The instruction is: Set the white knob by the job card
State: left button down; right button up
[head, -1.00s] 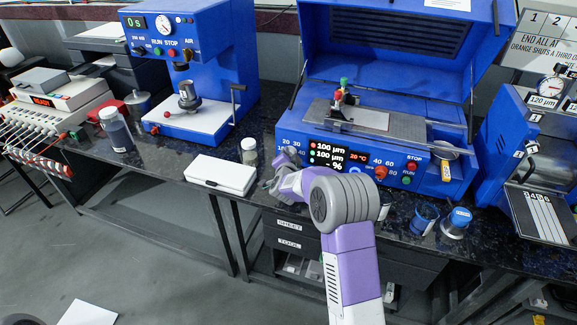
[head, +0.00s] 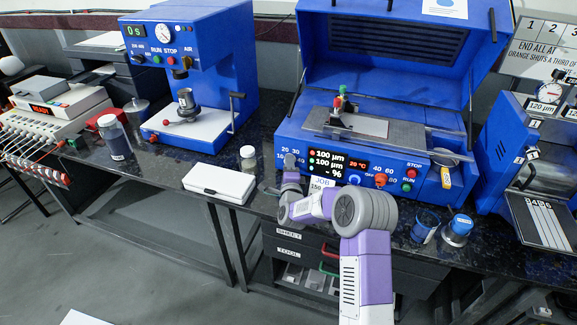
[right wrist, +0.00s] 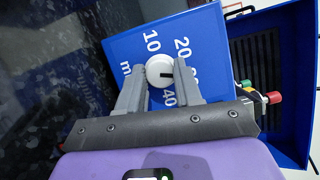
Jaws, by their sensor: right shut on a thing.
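The white knob (right wrist: 160,70) is on the blue front panel of the open-lidded machine (head: 290,131). In the right wrist view it sits between the two grey fingers of my right gripper (right wrist: 160,80), which is shut on it. Its black mark points to the right in that view, towards scale figures partly hidden by a finger; 10, 20 and 40 can be read. In the head view my right gripper (head: 290,163) covers the knob. The job card (head: 322,182) shows below the display, partly behind my arm; its value is hard to read. My left gripper is not in view.
The panel also has a display (head: 329,161), a red knob (head: 381,180) and RUN and STOP buttons. A white box (head: 218,184) and a small jar (head: 248,157) are left of my gripper. Blue cups (head: 425,224) stand at the right on the dark bench.

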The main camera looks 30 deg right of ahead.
jog(key=shift+m+t+h, duration=0.3)
jog(key=shift+m+h, duration=0.1)
jog(key=shift+m, duration=0.7)
jog(key=o, duration=1)
jog(key=shift+o, duration=0.2)
jog(key=shift+p+v, duration=0.7)
jog(key=shift+v, duration=3.1)
